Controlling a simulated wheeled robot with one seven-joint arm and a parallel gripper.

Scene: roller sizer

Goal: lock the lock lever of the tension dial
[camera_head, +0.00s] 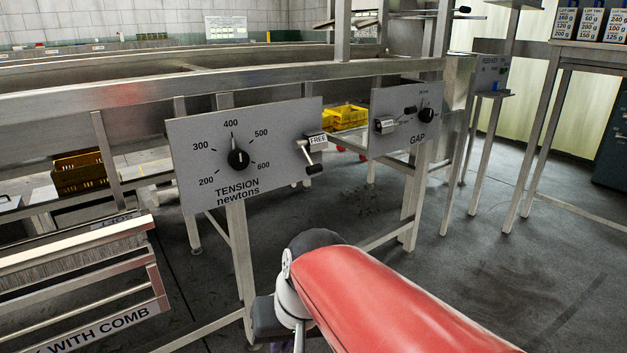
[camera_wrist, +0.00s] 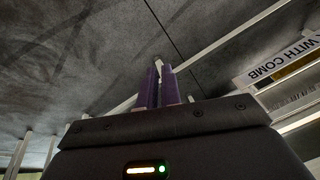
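The tension panel (camera_head: 205,140) is a grey plate with a black dial knob (camera_head: 238,159), its white mark pointing up near 400. At the panel's right edge is the lock lever (camera_head: 308,156), a short metal arm slanting down to a black grip. A small tag (camera_head: 317,139) above it reads FREE. My gripper shows in the wrist view (camera_wrist: 159,72), with two purple fingers close together and nothing clearly held. It points over the floor, away from the lever. In the head view it is mostly hidden by my red arm, below the panel.
A gap panel (camera_head: 404,120) with its own knob and lever stands to the right. A frame leg (camera_head: 240,260) rises below the tension panel. A brush unit marked WITH COMB (camera_head: 90,335) is at lower left. Open floor (camera_head: 480,260) lies on the right.

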